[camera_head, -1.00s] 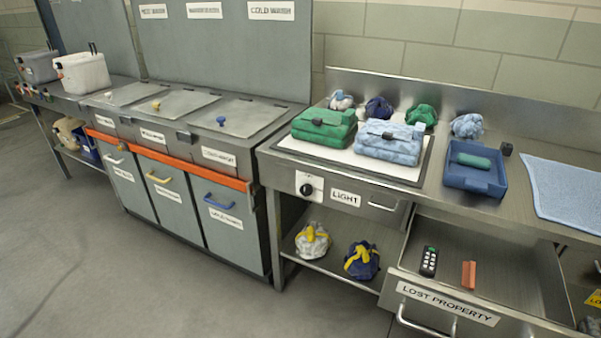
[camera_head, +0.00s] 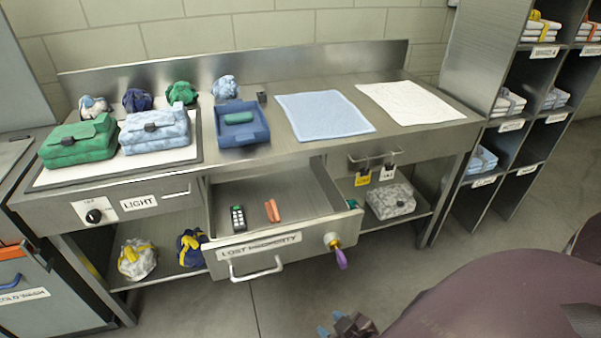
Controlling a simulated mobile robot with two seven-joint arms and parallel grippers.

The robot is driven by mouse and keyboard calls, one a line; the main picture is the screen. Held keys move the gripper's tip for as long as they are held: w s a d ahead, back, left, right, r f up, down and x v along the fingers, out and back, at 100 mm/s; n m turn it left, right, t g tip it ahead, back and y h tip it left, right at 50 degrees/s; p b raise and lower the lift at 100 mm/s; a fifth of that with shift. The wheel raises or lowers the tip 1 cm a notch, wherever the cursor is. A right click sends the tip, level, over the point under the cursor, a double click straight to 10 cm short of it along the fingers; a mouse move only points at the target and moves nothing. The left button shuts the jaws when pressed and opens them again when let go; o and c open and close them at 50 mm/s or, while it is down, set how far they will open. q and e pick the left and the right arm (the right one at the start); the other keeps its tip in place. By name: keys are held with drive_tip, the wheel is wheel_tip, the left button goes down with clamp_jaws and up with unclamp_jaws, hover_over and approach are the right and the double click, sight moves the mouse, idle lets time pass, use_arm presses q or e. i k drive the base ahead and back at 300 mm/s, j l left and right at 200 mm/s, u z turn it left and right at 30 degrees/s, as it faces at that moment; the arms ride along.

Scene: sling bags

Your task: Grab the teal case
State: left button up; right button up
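The teal case (camera_head: 239,118) is a small rounded oblong lying in a blue tray (camera_head: 243,134) on the steel counter. My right gripper (camera_head: 340,327) shows only partly at the bottom edge, with bluish tips. It is low in front of the counter, well apart from the teal case, and I cannot tell whether it is open. My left gripper is out of view.
An open drawer (camera_head: 230,248) marked LOST PROPERTY sticks out below the tray, holding a remote (camera_head: 238,217) and an orange object (camera_head: 272,211). Folded green (camera_head: 80,143) and blue bags (camera_head: 155,132) stand left. A blue mat (camera_head: 324,114) lies right. A shelf rack (camera_head: 500,120) stands far right.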

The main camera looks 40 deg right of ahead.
sight(245, 118)
drive_tip(key=z, duration=1)
